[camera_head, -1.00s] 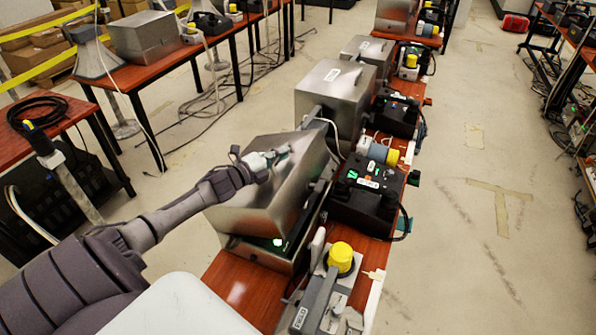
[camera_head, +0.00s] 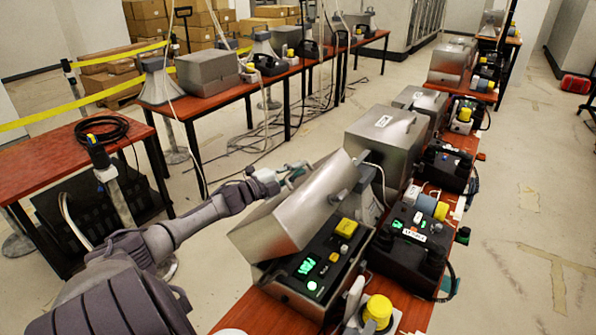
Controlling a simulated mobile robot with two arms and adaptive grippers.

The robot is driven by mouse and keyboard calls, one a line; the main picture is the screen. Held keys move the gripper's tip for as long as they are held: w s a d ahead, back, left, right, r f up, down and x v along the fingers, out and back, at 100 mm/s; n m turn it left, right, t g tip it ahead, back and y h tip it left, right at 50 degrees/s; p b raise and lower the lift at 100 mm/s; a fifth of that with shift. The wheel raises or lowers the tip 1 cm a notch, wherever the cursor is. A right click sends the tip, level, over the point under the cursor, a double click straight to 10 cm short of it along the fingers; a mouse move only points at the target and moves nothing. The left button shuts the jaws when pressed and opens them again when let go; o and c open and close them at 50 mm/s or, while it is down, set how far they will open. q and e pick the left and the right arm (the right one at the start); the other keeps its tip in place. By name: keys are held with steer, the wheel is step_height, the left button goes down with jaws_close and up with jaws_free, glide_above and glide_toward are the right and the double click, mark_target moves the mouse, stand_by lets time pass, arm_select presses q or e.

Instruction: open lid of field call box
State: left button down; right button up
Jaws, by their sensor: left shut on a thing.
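The field call box (camera_head: 310,296) is a grey metal box on the near end of the long red-brown table. Its silver lid (camera_head: 297,210) is tilted up, well apart from the base along the side facing right. Inside, a dark panel shows green lit keys, a yellow block and small buttons. My left gripper (camera_head: 297,172) is at the lid's upper far-left corner, shut on the lid. The exact contact of its fingers is too small to make out. My right gripper is not in view.
A black device (camera_head: 412,240) with a yellow-capped cylinder stands close right of the box. A yellow-topped device (camera_head: 378,312) is at the near edge. Closed silver boxes (camera_head: 385,140) stand farther along the table. The floor at right is clear.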

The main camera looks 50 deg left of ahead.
arm_select(q)
steer(key=c, duration=1.5)
jaws_free()
steer(key=shift+o, duration=0.2)
steer(key=shift+s+f, duration=0.1)
steer(key=shift+s+f, duration=0.1)
steer(key=shift+s, duration=0.15)
steer(key=s, duration=0.3)
steer(key=s+a, duration=0.1)
steer(key=s, duration=0.7)
steer(key=shift+s+a+f, duration=0.1)
steer(key=shift+a+f, duration=0.2)
steer(key=shift+a, duration=0.1)
